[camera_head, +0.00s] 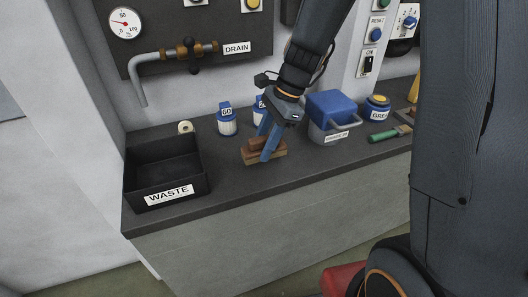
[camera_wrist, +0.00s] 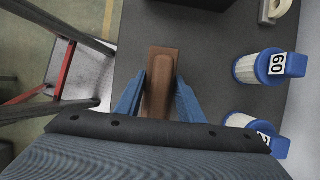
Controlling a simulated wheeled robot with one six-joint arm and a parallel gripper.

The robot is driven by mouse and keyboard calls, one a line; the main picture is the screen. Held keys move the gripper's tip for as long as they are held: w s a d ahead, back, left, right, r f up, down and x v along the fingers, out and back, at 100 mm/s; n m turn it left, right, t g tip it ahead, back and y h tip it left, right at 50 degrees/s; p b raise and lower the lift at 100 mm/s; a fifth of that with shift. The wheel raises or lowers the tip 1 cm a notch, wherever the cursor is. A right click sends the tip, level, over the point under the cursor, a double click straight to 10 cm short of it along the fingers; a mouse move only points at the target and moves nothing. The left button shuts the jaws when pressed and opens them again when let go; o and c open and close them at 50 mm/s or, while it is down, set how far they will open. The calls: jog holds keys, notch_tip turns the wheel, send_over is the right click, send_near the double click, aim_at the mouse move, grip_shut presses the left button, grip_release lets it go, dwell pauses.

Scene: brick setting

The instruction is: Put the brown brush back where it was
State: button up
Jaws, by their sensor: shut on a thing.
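The brown brush (camera_head: 253,155) is a small block-shaped thing at the middle of the dark counter (camera_head: 225,185), near its front edge. My gripper (camera_head: 268,151) points down and its blue fingers are shut on the brush, one on each side. In the wrist view, the brush (camera_wrist: 161,66) lies lengthwise between the two fingertips (camera_wrist: 158,96). Its underside is hidden, and I cannot tell whether it rests on the counter or is just above it.
A black WASTE bin (camera_head: 168,195) stands to the left. A blue-lidded container (camera_head: 331,112), a GREASE-like jar (camera_head: 377,108) and a green-handled tool (camera_head: 384,135) are to the right.

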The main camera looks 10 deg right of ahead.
jog(key=shift+d+f, duration=0.1)
jog(key=shift+f, duration=1.4)
jog(key=o, duration=1.2)
jog(key=shift+f, duration=0.1)
